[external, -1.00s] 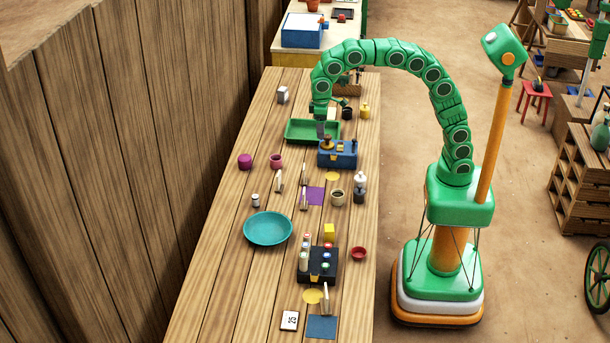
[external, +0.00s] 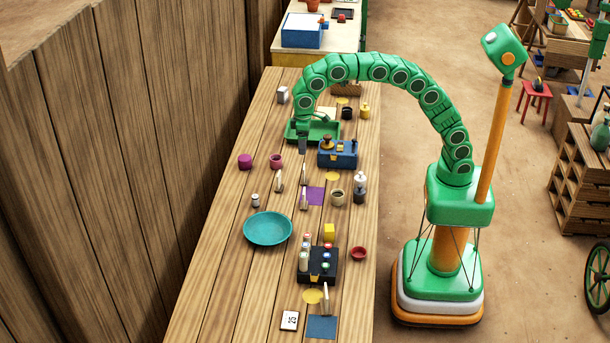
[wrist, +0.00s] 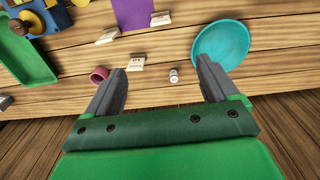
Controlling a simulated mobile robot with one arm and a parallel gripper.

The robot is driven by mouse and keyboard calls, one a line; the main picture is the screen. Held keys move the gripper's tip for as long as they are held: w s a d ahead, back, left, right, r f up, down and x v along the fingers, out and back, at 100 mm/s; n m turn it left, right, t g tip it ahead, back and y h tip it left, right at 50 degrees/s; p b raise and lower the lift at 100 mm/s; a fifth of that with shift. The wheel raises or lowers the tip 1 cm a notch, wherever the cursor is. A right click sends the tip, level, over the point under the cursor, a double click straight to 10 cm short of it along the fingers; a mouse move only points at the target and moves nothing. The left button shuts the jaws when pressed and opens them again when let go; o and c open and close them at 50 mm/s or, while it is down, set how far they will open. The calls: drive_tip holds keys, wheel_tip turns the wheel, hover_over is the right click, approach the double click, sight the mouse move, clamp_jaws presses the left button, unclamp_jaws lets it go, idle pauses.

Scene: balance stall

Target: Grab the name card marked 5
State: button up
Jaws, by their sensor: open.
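Several small cream name cards stand on the wooden table. One card (external: 279,182) is near the pink pot, and two more, an upper card (external: 304,173) and a lower card (external: 304,200), are by the purple mat. The wrist view shows a near card (wrist: 137,62) and two farther ones, a left card (wrist: 108,35) and a right card (wrist: 161,18); their marks are too small to read. I cannot tell which is marked 5. My gripper (external: 302,147) is open and empty above the table by the green tray. In the wrist view, my gripper's fingers (wrist: 161,66) frame the near card, apart from it.
The pink pot (external: 276,161) and a small white jar (external: 255,200) flank the near card. A green tray (external: 326,128), blue box (external: 338,155) and teal plate (external: 268,228) are around. A flat card reading 25 (external: 289,320) lies at the front.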

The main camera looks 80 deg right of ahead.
wheel_tip(320, 180, down, 23)
drive_tip(key=shift+f, duration=0.1)
drive_tip(key=shift+s+a+f, duration=0.1)
drive_tip(key=shift+f, duration=3.25)
drive_tip(key=c, duration=1.1)
drive_tip(key=shift+r, duration=0.1)
drive_tip(key=shift+c, duration=0.3)
